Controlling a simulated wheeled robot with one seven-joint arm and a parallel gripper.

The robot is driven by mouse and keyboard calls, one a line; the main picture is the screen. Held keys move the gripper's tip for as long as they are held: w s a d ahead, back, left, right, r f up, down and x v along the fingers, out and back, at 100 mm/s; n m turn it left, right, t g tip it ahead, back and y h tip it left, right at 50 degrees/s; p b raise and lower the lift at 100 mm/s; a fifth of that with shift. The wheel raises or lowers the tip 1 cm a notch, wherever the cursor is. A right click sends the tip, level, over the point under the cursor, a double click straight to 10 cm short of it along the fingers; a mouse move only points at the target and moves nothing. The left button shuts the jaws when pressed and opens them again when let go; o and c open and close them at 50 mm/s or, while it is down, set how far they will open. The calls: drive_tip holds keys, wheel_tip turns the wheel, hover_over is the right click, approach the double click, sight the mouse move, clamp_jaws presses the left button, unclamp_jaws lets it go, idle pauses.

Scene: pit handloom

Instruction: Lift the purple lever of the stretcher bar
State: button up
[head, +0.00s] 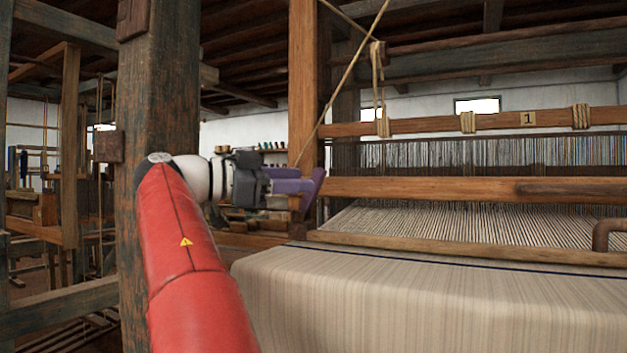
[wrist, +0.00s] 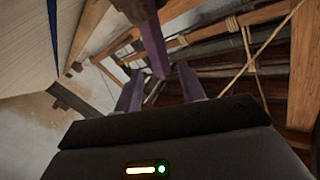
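The purple lever (wrist: 152,38) comes down from the top edge in the wrist view, its lower end close to the gap between my fingertips. It also shows in the head view (head: 314,187) as a slanted purple piece beside the loom's left post. My gripper (wrist: 160,69) has two purplish fingers spread apart, with a clear gap between them and nothing visibly clamped. In the head view my gripper (head: 296,192) points right at the lever, and its fingers overlap the lever there, so contact cannot be told. I cannot make out the stretcher bar clearly.
Striped cloth (head: 420,305) covers the loom front at lower right. A wooden beam (head: 430,188) crosses the warp behind it. A thick dark post (head: 158,110) stands at left, and an upright wooden post (head: 303,75) rises behind my gripper.

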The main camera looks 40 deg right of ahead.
sight(316, 180)
drive_tip(key=x, duration=0.4)
drive_tip(key=shift+d, duration=0.4)
drive_tip(key=shift+c, duration=0.2)
clamp_jaws()
